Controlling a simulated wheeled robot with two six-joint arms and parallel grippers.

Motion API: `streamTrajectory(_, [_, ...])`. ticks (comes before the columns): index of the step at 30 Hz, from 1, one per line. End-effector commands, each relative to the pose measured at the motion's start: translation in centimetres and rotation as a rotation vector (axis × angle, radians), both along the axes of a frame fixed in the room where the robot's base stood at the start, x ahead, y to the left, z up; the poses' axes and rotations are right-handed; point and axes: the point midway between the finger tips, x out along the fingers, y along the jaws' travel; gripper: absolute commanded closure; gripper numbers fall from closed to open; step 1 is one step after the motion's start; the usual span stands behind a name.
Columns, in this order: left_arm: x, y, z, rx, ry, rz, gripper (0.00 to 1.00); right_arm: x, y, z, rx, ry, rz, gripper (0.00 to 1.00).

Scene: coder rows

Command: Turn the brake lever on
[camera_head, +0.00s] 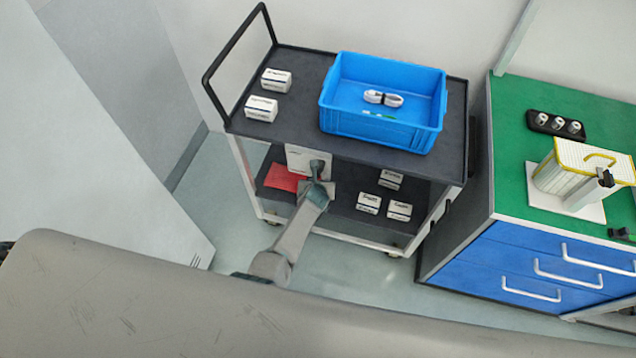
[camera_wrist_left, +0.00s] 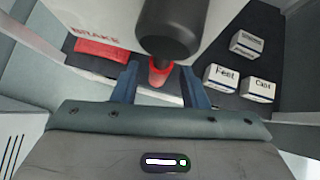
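The brake lever (camera_head: 317,166) is a dark handle on a pale panel (camera_head: 297,156) at the cart's front. In the left wrist view, the lever's thick black grip (camera_wrist_left: 168,32) is at the top middle, with a red tongue-like part (camera_wrist_left: 159,72) below it. The panel (camera_wrist_left: 105,14) behind it bears red BRAKE lettering. My left gripper (camera_head: 317,188) is just below the lever in the head view. In the left wrist view my left gripper (camera_wrist_left: 159,85) is open, its fingers apart on either side of the red part. Contact cannot be told. My right gripper is not in view.
The cart's top (camera_head: 300,67) holds a blue crate (camera_head: 375,133) and white boxes (camera_head: 276,81). Its lower shelf (camera_head: 335,205) holds a red item (camera_head: 286,177) and more boxes (camera_head: 369,203). A green-topped blue cabinet (camera_head: 515,170) stands right. A pale wall panel (camera_head: 90,150) is left.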

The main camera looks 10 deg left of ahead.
Motion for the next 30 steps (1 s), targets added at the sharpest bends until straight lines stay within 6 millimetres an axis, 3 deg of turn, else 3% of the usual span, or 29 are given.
streamTrajectory(8, [-0.7,0.0,0.9,0.001,0.002,0.0,0.6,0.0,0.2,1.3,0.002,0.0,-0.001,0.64])
streamTrajectory(24, [-5.8,-0.6,6.4,0.001,0.002,0.0,0.6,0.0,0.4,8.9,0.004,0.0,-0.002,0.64])
streamTrajectory(30, [-7.0,-0.8,6.9,0.0,0.0,0.001,0.6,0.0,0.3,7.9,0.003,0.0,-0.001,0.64])
